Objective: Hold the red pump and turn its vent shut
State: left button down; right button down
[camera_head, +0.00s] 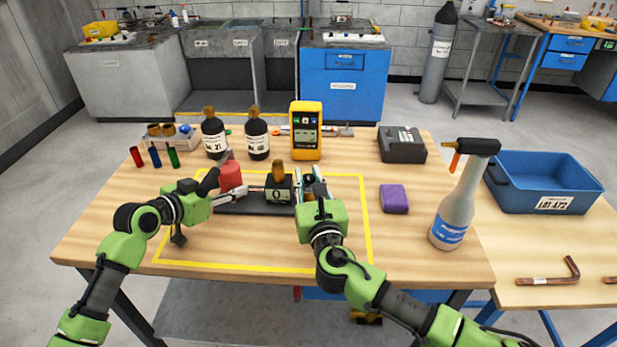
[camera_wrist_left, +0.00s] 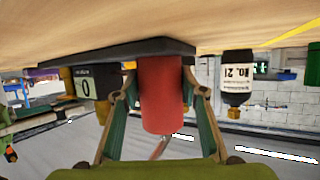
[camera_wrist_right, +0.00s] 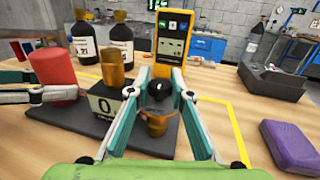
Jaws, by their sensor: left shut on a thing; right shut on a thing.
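The red pump (camera_head: 231,176) is a red cylinder standing at the left end of a dark base plate (camera_head: 240,208). My left gripper (camera_head: 229,181) is shut on its sides; in the left wrist view the red pump (camera_wrist_left: 162,95) sits between both fingers. A black box marked 0 with a brass top (camera_wrist_right: 118,70) stands mid-plate. At the plate's right end is the vent (camera_wrist_right: 157,97), a small fitting with a dark, partly clear top and a brass lower part. My right gripper (camera_wrist_right: 158,76) is shut around its top. The fingers partly hide the vent in the head view.
Two dark bottles (camera_head: 257,139) and a yellow meter (camera_head: 306,130) stand behind the plate. A purple block (camera_head: 394,198) lies to the right, with a spray bottle (camera_head: 454,215) and a blue bin (camera_head: 543,182) further right. Yellow tape marks the work area; its front is clear.

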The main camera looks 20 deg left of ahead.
pick_arm(q)
jog(key=shift+r, duration=0.15)
pick_arm(e)
jog(key=shift+m+t+h, duration=0.3)
jog(key=shift+m+h, duration=0.1)
jog(key=shift+h, duration=0.2)
jog(key=c, duration=1.8)
grip_release()
jog(key=shift+s, duration=0.15)
jog(key=v, duration=1.1)
jog(key=shift+s+d, duration=0.15)
jog(key=shift+s, duration=0.2)
pick_arm(q)
jog(key=c, duration=1.2)
grip_release()
